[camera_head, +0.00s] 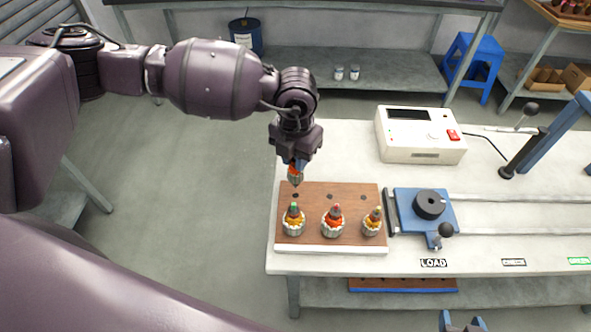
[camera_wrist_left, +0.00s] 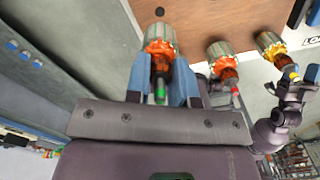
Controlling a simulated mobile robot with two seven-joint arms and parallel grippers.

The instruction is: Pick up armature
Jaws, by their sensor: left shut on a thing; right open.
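My left gripper (camera_head: 296,164) is shut on an orange-and-grey armature (camera_head: 295,176) and holds it above the back left hole of the wooden board (camera_head: 345,187). In the left wrist view, the held armature (camera_wrist_left: 160,48) shows between the blue fingers of the left gripper (camera_wrist_left: 163,85). Three armatures stand upright in the board's front row: a green-tipped one (camera_head: 293,222), a red-tipped one (camera_head: 333,221) and a yellow-tipped one (camera_head: 373,222). My right gripper (camera_head: 462,323) is open and empty at the bottom edge, partly cut off.
A blue fixture (camera_head: 408,201) with a black round part and a ball-knob lever stands right of the board. A white box (camera_head: 420,134) with a red switch is behind it. A blue arm (camera_head: 552,140) rises at the right. The table's left edge is close to the board.

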